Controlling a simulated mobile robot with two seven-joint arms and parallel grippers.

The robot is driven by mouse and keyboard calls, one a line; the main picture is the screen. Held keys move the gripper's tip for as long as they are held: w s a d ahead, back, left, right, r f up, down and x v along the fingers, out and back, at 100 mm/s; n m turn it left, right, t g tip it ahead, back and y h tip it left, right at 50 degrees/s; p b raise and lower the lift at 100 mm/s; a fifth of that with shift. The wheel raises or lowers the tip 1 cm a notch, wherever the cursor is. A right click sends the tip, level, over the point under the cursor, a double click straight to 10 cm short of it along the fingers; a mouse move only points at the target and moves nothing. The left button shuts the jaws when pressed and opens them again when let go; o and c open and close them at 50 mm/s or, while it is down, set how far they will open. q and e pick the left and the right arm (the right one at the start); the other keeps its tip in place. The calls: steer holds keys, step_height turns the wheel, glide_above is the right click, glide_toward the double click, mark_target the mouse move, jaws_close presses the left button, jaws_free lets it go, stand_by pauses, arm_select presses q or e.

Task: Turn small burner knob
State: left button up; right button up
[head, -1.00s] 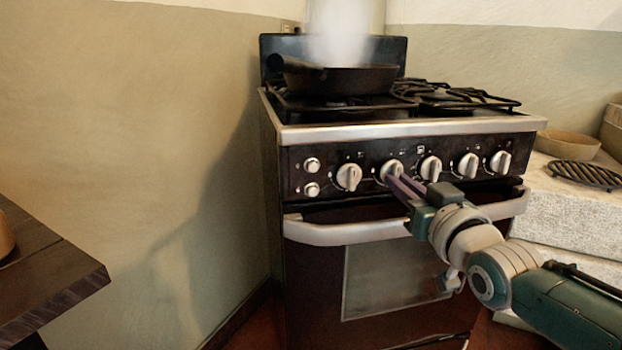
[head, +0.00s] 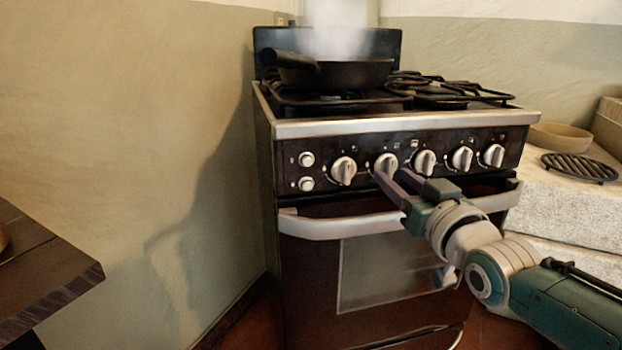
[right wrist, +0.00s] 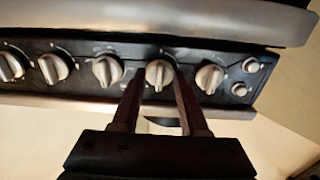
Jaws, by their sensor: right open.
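The stove's front panel (head: 325,171) carries a row of silver knobs. My right gripper (head: 388,173) is open at the second knob from the left (head: 387,163), its fingers pointing at the panel. In the right wrist view, the panel appears turned around, and the two fingers (right wrist: 157,73) lie on either side of that knob (right wrist: 159,75). I cannot tell whether they touch it. The leftmost knob (head: 343,171) also shows in the right wrist view (right wrist: 209,78). No label names the small burner. My left gripper is out of view.
A black pan (head: 345,74) sits on the back left of the stove, with steam above it. The oven handle (head: 322,227) runs below the knobs. A stone counter (head: 560,205) with a bowl (head: 559,136) stands at right. A dark table (head: 45,270) is at left.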

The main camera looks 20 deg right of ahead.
steer(key=s+a+p, duration=0.1)
steer(key=s+p, duration=0.2)
steer(key=s, duration=0.6)
steer(key=shift+a, duration=0.2)
steer(key=s+a+r+n+g+y+p, duration=0.2)
steer(key=s+a+r+g+p, duration=0.45)
steer(key=s+r+p, duration=0.65)
steer(key=s+a+r+n+g+y+p, duration=0.1)
steer(key=s+a+r+n+g+p, duration=0.1)
steer(key=s+a+r+g+p, duration=0.9)
steer(key=d+r+t+p, duration=0.1)
steer(key=d+r+p, duration=0.1)
steer(key=r+p, duration=1.6)
steer(key=d+r+t+p, duration=0.2)
steer(key=d+r+p, duration=0.1)
steer(key=r+p, duration=1.5)
steer(key=p, duration=0.4)
steer(key=shift+w+d+r, duration=0.2)
steer(key=shift+w+r, duration=0.05)
steer(key=shift+w, duration=0.15)
